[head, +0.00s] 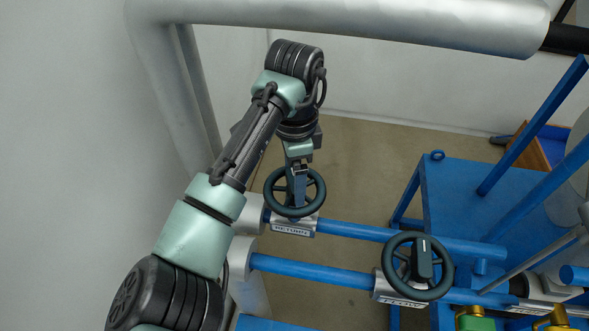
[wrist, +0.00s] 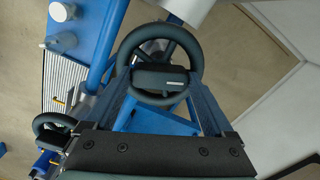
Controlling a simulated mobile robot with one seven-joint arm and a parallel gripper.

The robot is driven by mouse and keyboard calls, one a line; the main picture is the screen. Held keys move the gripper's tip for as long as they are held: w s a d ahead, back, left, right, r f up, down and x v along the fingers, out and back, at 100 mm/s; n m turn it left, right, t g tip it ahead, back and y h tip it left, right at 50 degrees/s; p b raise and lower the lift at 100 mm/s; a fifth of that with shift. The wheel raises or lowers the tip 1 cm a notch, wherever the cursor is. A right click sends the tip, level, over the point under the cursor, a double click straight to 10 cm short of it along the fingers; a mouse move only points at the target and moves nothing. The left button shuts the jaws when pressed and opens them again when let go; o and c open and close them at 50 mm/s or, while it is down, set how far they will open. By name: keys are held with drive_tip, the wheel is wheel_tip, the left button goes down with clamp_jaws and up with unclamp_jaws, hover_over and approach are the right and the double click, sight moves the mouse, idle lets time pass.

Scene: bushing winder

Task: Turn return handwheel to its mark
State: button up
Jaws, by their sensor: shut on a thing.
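The return handwheel (head: 322,190) is a dark ring with spokes on the upper blue pipe, above a white plate lettered RETURN (head: 292,230). My gripper (head: 299,188) reaches down into it from above. In the wrist view, the return handwheel (wrist: 160,32) lies ahead, with a dark central grip bar (wrist: 160,77) bearing a small white line. My gripper's two fingers (wrist: 160,90) stand on either side of this bar, shut on it. The mark that the handwheel turns to cannot be made out in either view.
A second, similar handwheel (head: 447,267) with its own label sits on the lower blue pipe (head: 310,272) to the right. A thick silver pipe (head: 350,22) crosses above my arm. A blue frame (head: 465,185) stands at right. Brass valves (head: 556,318) show at lower right.

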drive_tip(key=m+p, duration=0.1)
drive_tip(key=m, duration=0.3)
drive_tip(key=shift+r+m, duration=0.1)
drive_tip(key=shift+m, duration=0.3)
idle(0.4)
drive_tip(key=o, duration=1.1)
wheel_tip(320, 180, up, 13)
drive_tip(key=shift+f+p, duration=0.1)
drive_tip(key=shift+p, duration=0.35)
